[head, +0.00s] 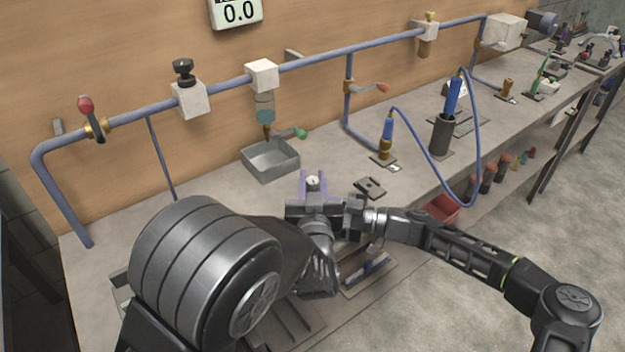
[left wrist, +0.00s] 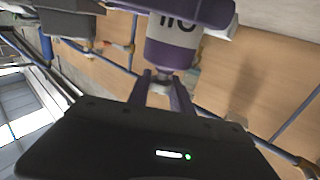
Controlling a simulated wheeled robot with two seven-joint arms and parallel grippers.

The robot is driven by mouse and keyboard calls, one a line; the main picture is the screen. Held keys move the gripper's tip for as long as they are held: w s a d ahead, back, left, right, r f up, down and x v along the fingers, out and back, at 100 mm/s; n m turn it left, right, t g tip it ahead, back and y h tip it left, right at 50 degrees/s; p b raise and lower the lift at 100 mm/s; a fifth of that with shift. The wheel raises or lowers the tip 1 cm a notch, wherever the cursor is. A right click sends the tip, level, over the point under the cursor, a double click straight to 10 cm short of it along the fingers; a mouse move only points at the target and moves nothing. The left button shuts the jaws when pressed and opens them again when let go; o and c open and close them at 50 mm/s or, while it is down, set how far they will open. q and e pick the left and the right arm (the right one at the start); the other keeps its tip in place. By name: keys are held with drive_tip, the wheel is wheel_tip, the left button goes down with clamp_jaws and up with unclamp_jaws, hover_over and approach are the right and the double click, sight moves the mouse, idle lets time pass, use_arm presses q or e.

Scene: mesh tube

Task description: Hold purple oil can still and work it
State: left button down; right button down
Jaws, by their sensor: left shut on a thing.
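The purple oil can (left wrist: 172,48) shows in the left wrist view, with a white label whose dark letters appear upside down. A wide purple part crosses the top of that view, partly cut off. My left gripper (left wrist: 163,82) has its two fingers on either side of the can's narrow lower end and is shut on it. In the head view my left gripper (head: 314,180) is over the bench, with purple and pale parts between and around its fingers; most of the can is hidden there. My right gripper (head: 356,207) is close beside the left one, and its fingers cannot be made out.
A grey metal tray (head: 271,160) stands on the bench behind my grippers. A small dark plate (head: 370,188) lies to the right. A blue pipe with valves runs along the wall. A dark cylinder (head: 442,136) and blue hose stand further right. The bench left of the tray is clear.

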use_arm(q)
drive_tip(key=shift+n+y, duration=0.3)
drive_tip(key=shift+y, duration=0.3)
drive_tip(key=shift+w+r+n+y, duration=0.1)
drive_tip(key=shift+n+y, duration=0.8)
drive_tip(key=shift+y, duration=0.3)
drive_tip(key=n+g+y, duration=0.1)
drive_tip(key=n+y, duration=0.1)
drive_tip(key=y, duration=0.1)
drive_tip(key=n+g+y, duration=0.2)
drive_tip(key=y, duration=0.1)
drive_tip(key=shift+n+g+y, duration=0.3)
drive_tip(key=shift+n+y, duration=0.1)
drive_tip(key=c, duration=1.1)
unclamp_jaws()
drive_tip(key=shift+c, duration=0.2)
drive_tip(key=shift+s+d, duration=0.1)
drive_tip(key=shift+s, duration=0.1)
drive_tip(key=v, duration=1.1)
drive_tip(key=shift+s+d, duration=0.2)
drive_tip(key=shift+d, duration=0.1)
